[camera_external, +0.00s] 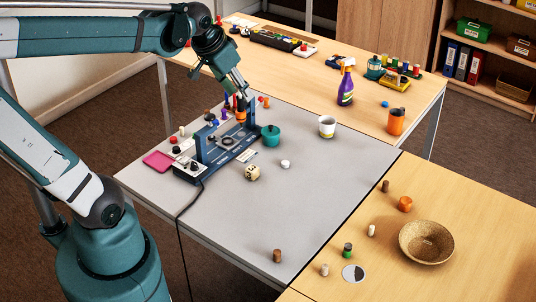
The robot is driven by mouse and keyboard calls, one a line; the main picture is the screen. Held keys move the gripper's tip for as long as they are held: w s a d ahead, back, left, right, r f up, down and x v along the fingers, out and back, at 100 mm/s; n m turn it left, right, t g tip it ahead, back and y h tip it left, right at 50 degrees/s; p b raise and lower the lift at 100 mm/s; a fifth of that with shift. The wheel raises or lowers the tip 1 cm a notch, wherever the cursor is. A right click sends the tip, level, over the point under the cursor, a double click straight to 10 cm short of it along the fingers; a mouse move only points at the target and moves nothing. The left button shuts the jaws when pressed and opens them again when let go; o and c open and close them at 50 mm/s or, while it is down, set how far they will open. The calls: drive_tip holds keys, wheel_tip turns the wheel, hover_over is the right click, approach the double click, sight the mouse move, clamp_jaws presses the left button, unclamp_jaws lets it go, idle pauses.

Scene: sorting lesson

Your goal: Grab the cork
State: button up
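Several small cylinders could be the cork, and I cannot tell which at this size. A tan one (324,269) stands on the wooden table at the front, a pale one (371,230) stands left of the bowl, and a brown one (385,186) stands farther back. Another brown one (277,255) is near the front of the grey table. My gripper (240,94) points down over the blue fixture at the back of the grey table, far from these cylinders. An orange object (240,115) shows just below its fingertips; whether it is held is unclear.
The blue fixture (199,150) has upright posts and a cable. A teal pot (271,136), a white cup (327,126) and a die (253,173) stand near it. A woven bowl (426,242) sits on the wooden table. The grey table's front right is mostly clear.

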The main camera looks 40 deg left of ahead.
drive_tip(key=w+d+f+m+g, duration=0.1)
drive_tip(key=w+d+m, duration=0.35)
drive_tip(key=w, duration=0.75)
drive_tip(key=m+g, duration=0.5)
drive_tip(key=m, duration=0.3)
hover_over(386, 181)
wheel_tip(386, 181, down, 33)
drive_tip(key=shift+a+f, duration=0.1)
drive_tip(key=shift+f, duration=0.35)
drive_tip(key=shift+f, duration=1.3)
drive_tip(key=shift+s+f+b, duration=0.1)
drive_tip(key=shift+b, duration=0.2)
